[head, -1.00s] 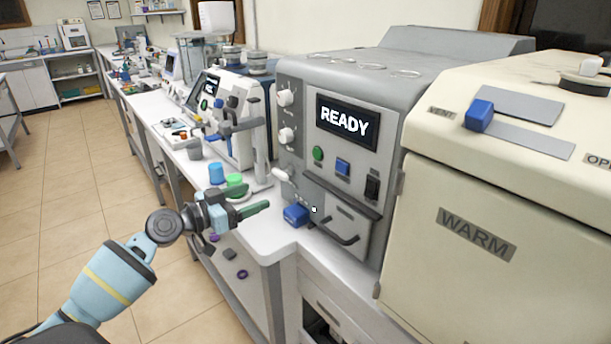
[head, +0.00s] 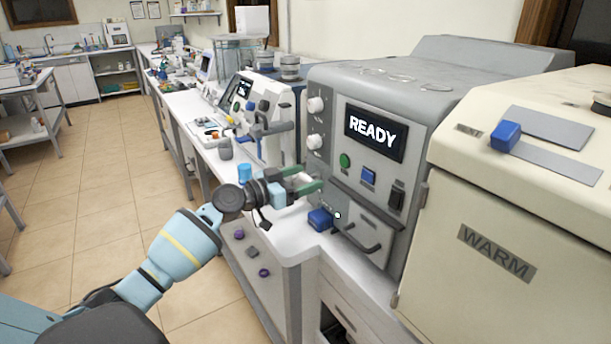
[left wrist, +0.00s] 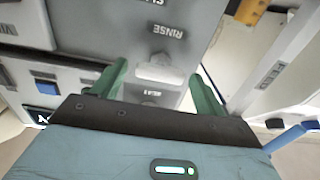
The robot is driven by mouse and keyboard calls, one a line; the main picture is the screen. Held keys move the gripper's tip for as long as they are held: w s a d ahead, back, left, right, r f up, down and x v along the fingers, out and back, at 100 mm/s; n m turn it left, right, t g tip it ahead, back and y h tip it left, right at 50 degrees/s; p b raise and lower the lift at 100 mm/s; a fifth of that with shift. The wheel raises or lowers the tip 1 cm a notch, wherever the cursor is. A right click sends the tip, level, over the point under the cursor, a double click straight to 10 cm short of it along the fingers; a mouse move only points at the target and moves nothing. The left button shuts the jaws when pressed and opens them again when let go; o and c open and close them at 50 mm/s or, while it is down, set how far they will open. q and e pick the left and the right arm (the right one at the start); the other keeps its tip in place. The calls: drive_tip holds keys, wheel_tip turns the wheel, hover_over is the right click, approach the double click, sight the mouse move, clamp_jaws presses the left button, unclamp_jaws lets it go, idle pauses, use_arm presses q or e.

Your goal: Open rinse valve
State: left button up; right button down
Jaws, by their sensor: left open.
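The grey machine (head: 400,99) has a lit READY screen and two white knobs on its left front edge. In the left wrist view, a white valve handle (left wrist: 160,73) is on its grey front, close to an upside-down RINSE label (left wrist: 165,31). My left gripper (head: 314,180) is at the machine's lower left front, below the knobs. Its green fingers are open. The wrist view shows the fingers (left wrist: 160,84) on either side of the white handle; I cannot tell whether they touch it. In the head view the gripper largely hides the handle. My right gripper is not in view.
A cream WARM cabinet (head: 510,215) stands at the right. A blue cup (head: 245,172) and other equipment line the bench at left. The floor at left is clear.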

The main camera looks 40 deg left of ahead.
use_arm(q)
drive_tip(key=shift+w+d, duration=0.3)
drive_tip(key=shift+w, duration=0.35)
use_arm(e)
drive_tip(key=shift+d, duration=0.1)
use_arm(q)
drive_tip(key=shift+c, duration=0.3)
drive_tip(key=c, duration=0.9)
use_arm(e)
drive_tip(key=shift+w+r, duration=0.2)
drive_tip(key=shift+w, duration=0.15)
